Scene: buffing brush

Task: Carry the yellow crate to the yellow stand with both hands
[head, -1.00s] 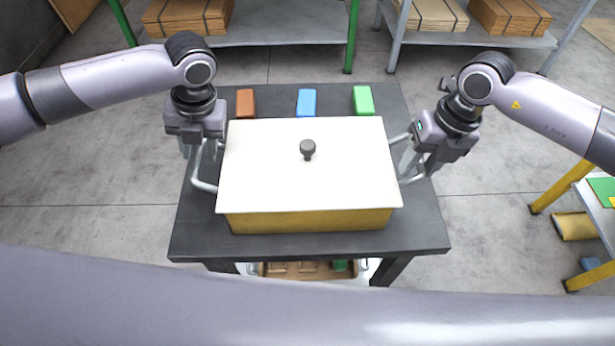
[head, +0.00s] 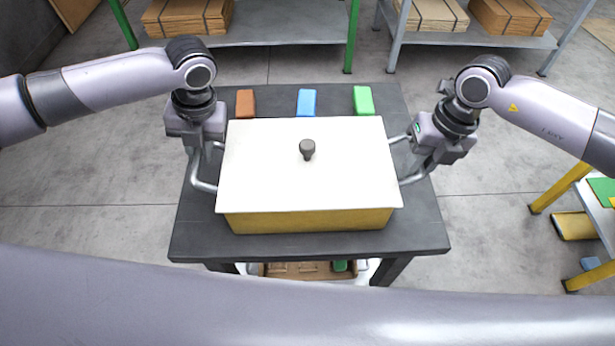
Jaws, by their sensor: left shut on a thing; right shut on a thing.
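The yellow crate (head: 310,220) is on the dark table (head: 418,228), covered by a white lid (head: 290,175) with a dark knob (head: 307,149). I cannot tell whether its base touches the table. A grey bar handle sticks out on each side. My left gripper (head: 207,150) is shut on the left handle (head: 203,187). My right gripper (head: 418,160) is shut on the right handle (head: 412,180). The fingertips are partly hidden. A yellow-legged stand (head: 560,190) is cut off at the right edge.
Brown (head: 245,103), blue (head: 306,102) and green (head: 364,100) blocks lie behind the crate on the table. Shelves with boxes (head: 188,17) stand at the back. A yellow object (head: 574,226) is by the stand's legs. Floor is clear between table and stand.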

